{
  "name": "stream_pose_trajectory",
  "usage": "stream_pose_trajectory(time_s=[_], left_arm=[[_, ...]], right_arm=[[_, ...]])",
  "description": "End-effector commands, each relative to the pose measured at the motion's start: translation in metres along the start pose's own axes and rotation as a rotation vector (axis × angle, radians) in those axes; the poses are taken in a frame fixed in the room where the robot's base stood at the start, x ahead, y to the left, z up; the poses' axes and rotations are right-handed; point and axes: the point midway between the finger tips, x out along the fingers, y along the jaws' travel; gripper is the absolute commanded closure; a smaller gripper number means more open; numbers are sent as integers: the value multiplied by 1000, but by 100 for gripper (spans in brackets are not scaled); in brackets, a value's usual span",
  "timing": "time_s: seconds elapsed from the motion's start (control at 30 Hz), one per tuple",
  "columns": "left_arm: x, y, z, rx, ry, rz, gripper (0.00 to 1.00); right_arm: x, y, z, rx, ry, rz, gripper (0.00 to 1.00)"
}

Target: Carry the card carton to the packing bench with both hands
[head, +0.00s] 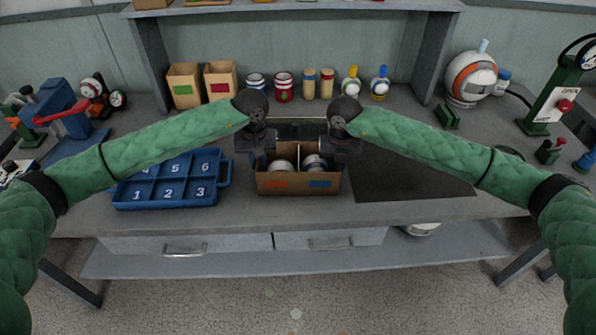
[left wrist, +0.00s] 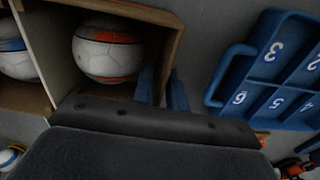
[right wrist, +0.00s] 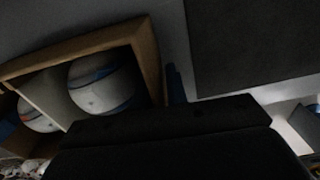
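The card carton (head: 297,185) stands on the bench by its front edge, open at the top, with an orange and a blue patch on its front. White balls with coloured panels sit in its divided compartments; one is the orange-banded ball (left wrist: 108,50), another the blue-marked ball (right wrist: 104,82). My left gripper (head: 258,160) is at the carton's left wall, its two blue fingers close on either side of that wall. My right gripper (head: 338,160) is at the right wall, with one finger visible against the outside; its inner finger is hidden in shadow. Both look shut on the walls.
A blue numbered tray (head: 170,190) lies just left of the carton. A dark mat (head: 410,170) lies to the right, mostly clear. Small boxes (head: 185,88), tins and bottles line the back under a shelf. A helmet-like ball device (head: 470,78) stands at the back right.

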Motion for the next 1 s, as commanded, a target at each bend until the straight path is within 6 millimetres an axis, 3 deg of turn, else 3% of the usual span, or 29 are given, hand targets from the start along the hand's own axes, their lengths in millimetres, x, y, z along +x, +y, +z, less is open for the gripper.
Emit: stream_pose_trajectory(time_s=[0.27,0.37,1.0], left_arm=[[1,0,0,0,0,0,85],[1,0,0,0,0,0,100],[-11,0,0,-1,0,0,100]], right_arm=[[1,0,0,0,0,0,85],[1,0,0,0,0,0,100],[-11,0,0,0,-1,0,100]])
